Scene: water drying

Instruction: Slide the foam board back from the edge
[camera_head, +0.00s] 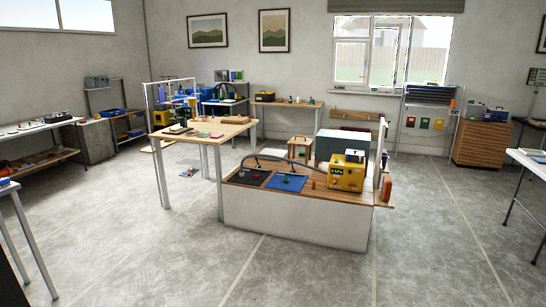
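No piece in view can be told for certain as the foam board. On the wooden top of the white-sided bench (290,222), a dark flat panel (249,177) and a blue flat panel (287,182) lie side by side near the front edge, with small items on them. A taller wooden table (205,137) behind and to the left carries several small flat things, too small to make out. Neither of my grippers is in view.
Open grey floor (420,240) surrounds the bench. Work tables line the left wall, and a white table (530,160) stands at right. A wooden drawer cabinet (481,144) stands at the back right.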

